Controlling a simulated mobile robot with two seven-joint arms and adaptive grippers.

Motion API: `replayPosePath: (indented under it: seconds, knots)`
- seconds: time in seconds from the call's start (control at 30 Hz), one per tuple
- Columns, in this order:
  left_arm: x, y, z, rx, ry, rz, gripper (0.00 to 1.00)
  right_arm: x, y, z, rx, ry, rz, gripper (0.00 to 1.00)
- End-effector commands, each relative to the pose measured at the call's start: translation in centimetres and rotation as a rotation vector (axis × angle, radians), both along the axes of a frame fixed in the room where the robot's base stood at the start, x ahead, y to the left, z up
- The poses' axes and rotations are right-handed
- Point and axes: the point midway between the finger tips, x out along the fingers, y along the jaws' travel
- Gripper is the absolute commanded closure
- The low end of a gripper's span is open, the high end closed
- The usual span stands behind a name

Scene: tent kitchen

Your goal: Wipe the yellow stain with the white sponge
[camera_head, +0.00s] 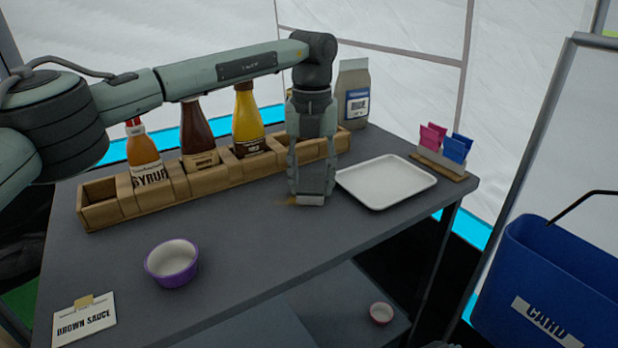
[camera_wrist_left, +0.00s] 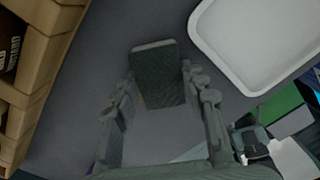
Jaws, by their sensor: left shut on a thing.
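My left gripper (camera_head: 312,190) points down at the grey table, between the wooden rack and the white tray. It is shut on the sponge (camera_head: 311,201), whose pale lower edge shows just under the fingertips, at or very near the tabletop. In the left wrist view the sponge (camera_wrist_left: 158,72) is a dark, shaded block between the fingers of my left gripper (camera_wrist_left: 158,85). A small yellow-brown trace of the stain (camera_head: 287,199) shows just left of the fingertips; the rest is hidden by the gripper and sponge. My right gripper is not in view.
A wooden rack (camera_head: 92,212) with several sauce bottles stands behind and left. A white tray (camera_head: 386,181) lies close on the right, with a packet holder (camera_head: 440,165) beyond. The front middle is clear.

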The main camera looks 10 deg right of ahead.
Motion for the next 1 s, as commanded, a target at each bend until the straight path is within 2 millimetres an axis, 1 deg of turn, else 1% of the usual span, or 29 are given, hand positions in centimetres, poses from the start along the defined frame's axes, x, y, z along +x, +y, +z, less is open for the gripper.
replayPosePath:
  seconds: [0.1, 0.3, 0.57, 1.0]
  knots:
    - [-0.3, 1.2, -0.2, 0.001, 0.001, 0.002, 0.81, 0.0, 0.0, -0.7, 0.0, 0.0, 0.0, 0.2]
    - [-1.0, 2.8, 0.0, 0.001, 0.001, 0.001, 0.81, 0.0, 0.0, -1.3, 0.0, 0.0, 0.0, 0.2]
    - [-1.4, 3.7, 0.1, 0.001, 0.001, 0.003, 0.81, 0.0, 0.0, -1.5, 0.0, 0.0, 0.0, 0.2]
    - [-2.7, 6.8, -0.3, 0.002, 0.0, 0.002, 0.81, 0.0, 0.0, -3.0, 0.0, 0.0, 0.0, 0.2]
